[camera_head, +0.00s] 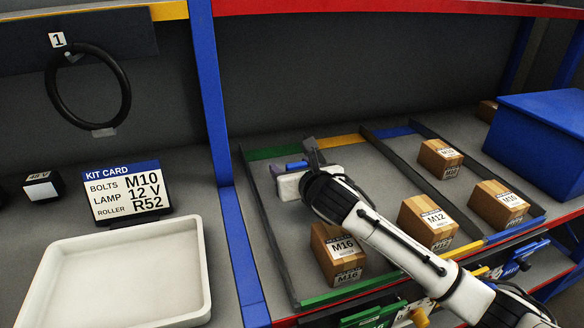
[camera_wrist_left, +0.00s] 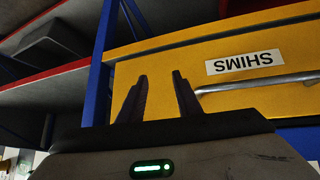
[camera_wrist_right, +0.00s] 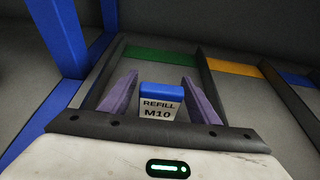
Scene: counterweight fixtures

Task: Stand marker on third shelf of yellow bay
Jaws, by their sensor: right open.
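A small marker (camera_wrist_right: 160,104) with a blue top and a white face reading "REFILL M10" stands between the two fingers of my right gripper (camera_wrist_right: 161,98) in the right wrist view. The fingers are apart, with a gap on each side of it. In the head view my right gripper (camera_head: 305,155) is low at the back of the green-edged lane, partly hiding the marker. My left gripper (camera_wrist_left: 159,98) is open and empty in the left wrist view, in front of a yellow drawer front (camera_wrist_left: 215,75) labelled "SHIMS". It is outside the head view.
Several cardboard boxes (camera_head: 427,222) stand in lanes divided by dark rails. A blue bin (camera_head: 540,125) is at the right. At the left are a white tray (camera_head: 125,275), a kit card (camera_head: 127,190) and a hanging black ring (camera_head: 88,90). A blue post (camera_head: 215,110) divides the bays.

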